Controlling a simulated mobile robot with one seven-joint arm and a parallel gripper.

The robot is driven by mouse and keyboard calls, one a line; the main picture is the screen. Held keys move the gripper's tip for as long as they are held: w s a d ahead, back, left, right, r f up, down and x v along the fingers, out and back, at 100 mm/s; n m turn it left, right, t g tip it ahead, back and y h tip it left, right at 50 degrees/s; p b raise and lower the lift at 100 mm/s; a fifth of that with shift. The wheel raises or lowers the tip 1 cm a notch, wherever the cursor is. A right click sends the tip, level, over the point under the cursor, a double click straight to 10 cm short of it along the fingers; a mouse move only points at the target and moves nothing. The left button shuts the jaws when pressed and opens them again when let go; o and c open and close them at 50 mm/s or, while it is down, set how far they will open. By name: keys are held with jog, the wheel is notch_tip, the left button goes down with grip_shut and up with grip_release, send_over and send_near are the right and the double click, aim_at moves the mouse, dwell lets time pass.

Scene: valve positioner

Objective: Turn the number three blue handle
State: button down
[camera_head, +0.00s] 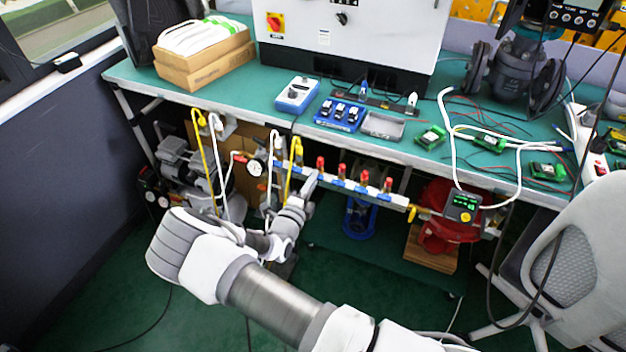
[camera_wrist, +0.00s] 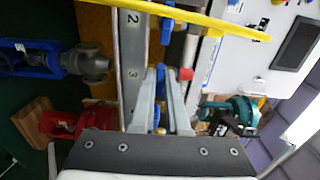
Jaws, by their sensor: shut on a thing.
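The valve manifold (camera_head: 375,192) runs as a light bar under the front edge of the bench, with red-topped fittings and several small blue handles. In the wrist view, the labels "2" (camera_wrist: 133,18) and "3" (camera_wrist: 132,73) show on its rail. My gripper (camera_wrist: 162,80) is beside the "3" label, with a blue handle (camera_wrist: 160,74) between its fingers. It is shut on this handle, which the fingers partly hide. Another blue handle (camera_wrist: 167,27) is near the "2" label. In the head view, my gripper (camera_head: 311,183) reaches the manifold's left part, and the held handle is hard to make out.
Yellow and white hoses (camera_head: 207,155) hang close to my wrist at the left. A yellow tube (camera_wrist: 195,17) crosses above the fingers in the wrist view. The green bench (camera_head: 235,98) overhangs the manifold. A red device (camera_head: 437,230) and a grey chair (camera_head: 575,260) are at the right.

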jog(key=c, duration=0.9)
grip_release()
jog(key=shift+s, duration=0.1)
jog(key=shift+f, duration=0.1)
